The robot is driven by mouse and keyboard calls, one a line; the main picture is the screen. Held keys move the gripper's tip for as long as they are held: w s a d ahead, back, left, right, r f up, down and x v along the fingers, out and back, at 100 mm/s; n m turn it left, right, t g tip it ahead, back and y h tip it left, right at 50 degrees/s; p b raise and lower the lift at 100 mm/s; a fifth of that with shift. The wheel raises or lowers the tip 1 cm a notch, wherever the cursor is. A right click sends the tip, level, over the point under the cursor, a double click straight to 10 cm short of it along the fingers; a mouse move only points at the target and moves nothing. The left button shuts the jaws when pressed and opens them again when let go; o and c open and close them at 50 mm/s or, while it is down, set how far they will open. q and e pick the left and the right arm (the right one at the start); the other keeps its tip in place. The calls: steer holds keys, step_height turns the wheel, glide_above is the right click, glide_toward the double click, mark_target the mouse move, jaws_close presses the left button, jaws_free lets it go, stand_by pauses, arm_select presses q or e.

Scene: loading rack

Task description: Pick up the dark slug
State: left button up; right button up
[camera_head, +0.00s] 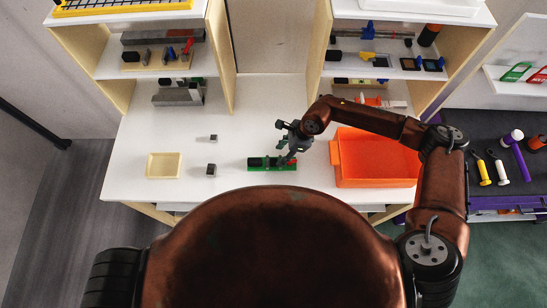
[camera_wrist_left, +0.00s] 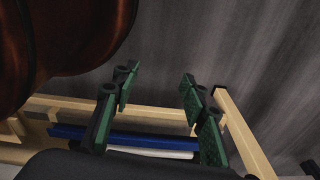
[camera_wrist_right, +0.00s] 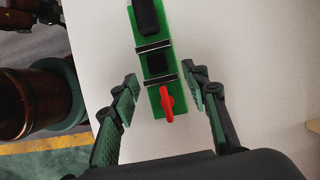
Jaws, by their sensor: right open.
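A green fixture (camera_head: 272,164) lies on the white tabletop; it also shows in the right wrist view (camera_wrist_right: 155,97). It carries a black rounded part (camera_wrist_right: 147,16), a dark square block (camera_wrist_right: 158,62) between two grey-edged plates, and a red lever (camera_wrist_right: 167,104). Two small dark blocks stand apart on the table, one near (camera_head: 211,170) and one farther back (camera_head: 213,138). I cannot tell which dark piece is the slug. My right gripper (camera_head: 287,157) is open above the fixture's right end, its fingers either side of the lever end. My left gripper (camera_wrist_left: 160,88) is open and empty, outside the head view.
An orange bin (camera_head: 375,160) stands right of the fixture. A shallow cream tray (camera_head: 163,166) lies at the left. Shelves with tools and parts flank the table's back. A side bench (camera_head: 500,200) with hammers is at the right. Bare tabletop lies behind the fixture.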

mark_target(274, 161)
steer(key=x, duration=0.1)
steer(key=p+x, duration=0.1)
steer(key=shift+s+a+f+p, duration=0.25)
steer(key=shift+a+f+p, duration=0.05)
steer(key=shift+a, duration=0.05)
steer(key=shift+x, duration=1.1)
steer(key=shift+f, duration=0.3)
steer(key=c, duration=1)
arm_select(q)
steer(key=shift+s+a+r, duration=0.1)
steer(key=shift+s+r, duration=0.2)
steer(key=shift+r, duration=0.2)
steer(key=shift+s+r, duration=0.25)
steer(key=shift+r, duration=0.25)
arm_select(e)
jaws_close()
